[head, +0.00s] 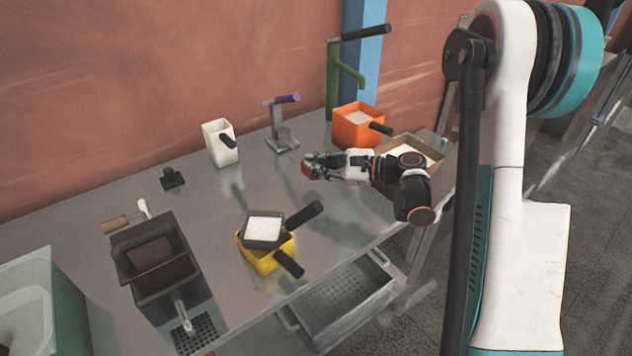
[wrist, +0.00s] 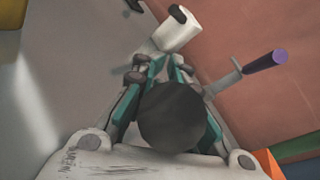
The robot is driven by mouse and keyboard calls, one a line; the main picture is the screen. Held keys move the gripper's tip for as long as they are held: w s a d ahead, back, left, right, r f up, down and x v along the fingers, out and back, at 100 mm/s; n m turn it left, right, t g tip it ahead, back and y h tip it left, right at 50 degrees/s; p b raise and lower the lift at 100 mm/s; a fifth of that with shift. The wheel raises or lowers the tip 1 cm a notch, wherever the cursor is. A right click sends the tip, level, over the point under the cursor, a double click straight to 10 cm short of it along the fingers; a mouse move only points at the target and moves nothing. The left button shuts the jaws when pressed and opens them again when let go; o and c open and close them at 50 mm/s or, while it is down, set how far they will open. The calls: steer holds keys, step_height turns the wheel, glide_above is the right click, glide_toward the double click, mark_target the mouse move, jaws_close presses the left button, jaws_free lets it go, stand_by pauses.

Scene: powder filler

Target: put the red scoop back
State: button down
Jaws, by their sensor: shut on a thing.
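My gripper (head: 322,165) is held above the metal table, right of its middle, with its fingers pointing left. It is shut on the red scoop (head: 307,170), whose small red end shows at the fingertips in the head view; my fingers hide most of the rest. In the wrist view my gripper (wrist: 172,75) is closed around a dark round handle end (wrist: 172,116), which blocks the view of what lies beyond it.
On the metal table (head: 215,215) stand a white container (head: 217,148), purple-handled press (head: 282,125), orange bin (head: 357,130) and cardboard box (head: 425,150). A grey powder-filled scoop (head: 264,232) rests on a yellow one (head: 262,262) in front. A dark hopper (head: 160,260) stands left. Bare metal lies centrally.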

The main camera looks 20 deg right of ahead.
step_height(320, 180, down, 4)
steer(key=shift+f+b, duration=0.25)
steer(key=shift+b, duration=0.5)
steer(key=c, duration=1.4)
jaws_free()
steer(key=p+v, duration=0.2)
steer(key=v, duration=1)
steer(key=shift+p, duration=0.3)
